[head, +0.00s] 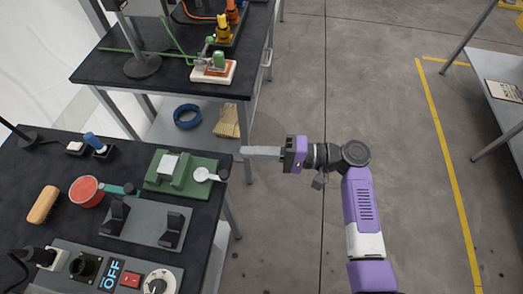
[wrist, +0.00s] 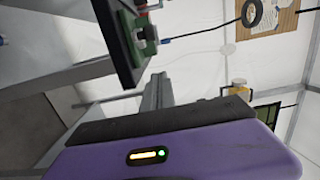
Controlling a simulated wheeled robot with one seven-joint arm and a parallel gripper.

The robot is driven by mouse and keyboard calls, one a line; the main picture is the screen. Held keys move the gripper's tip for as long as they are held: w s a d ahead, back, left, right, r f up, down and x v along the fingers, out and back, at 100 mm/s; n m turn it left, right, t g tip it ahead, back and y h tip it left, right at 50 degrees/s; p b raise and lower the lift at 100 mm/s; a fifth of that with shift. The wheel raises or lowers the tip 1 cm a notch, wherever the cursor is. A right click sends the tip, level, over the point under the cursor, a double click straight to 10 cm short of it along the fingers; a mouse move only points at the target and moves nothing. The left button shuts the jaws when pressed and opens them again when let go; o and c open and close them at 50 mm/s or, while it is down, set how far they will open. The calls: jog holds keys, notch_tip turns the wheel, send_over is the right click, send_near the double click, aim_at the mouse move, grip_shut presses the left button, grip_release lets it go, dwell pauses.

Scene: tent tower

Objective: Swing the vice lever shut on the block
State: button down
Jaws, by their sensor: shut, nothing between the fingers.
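The green vice (head: 186,185) sits near the right edge of the dark near workbench in the head view. A pale block (head: 169,164) rests in it, toward its left side. The lever (head: 213,177) has a round white hub and points right, toward the bench edge. My gripper (head: 243,152) is shut and empty, just right of the bench edge and apart from the lever. In the wrist view the fingers (wrist: 158,92) are together, and a green part, apparently the vice (wrist: 130,30), shows at the top. The block cannot be made out there.
A second bench (head: 100,65) stands behind.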

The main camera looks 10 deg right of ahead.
aim_at(215, 175)
jog(key=shift+s+a+p, duration=0.45)
jog(key=shift+a+p, duration=0.05)
jog(key=shift+a, duration=0.4)
jog(key=shift+s+a+p, duration=0.4)
jog(key=shift+a+p, duration=0.05)
jog(key=shift+a, duration=0.4)
jog(key=shift+s+a+p, duration=0.45)
jog(key=shift+a+p, duration=0.05)
jog(key=shift+a, duration=0.4)
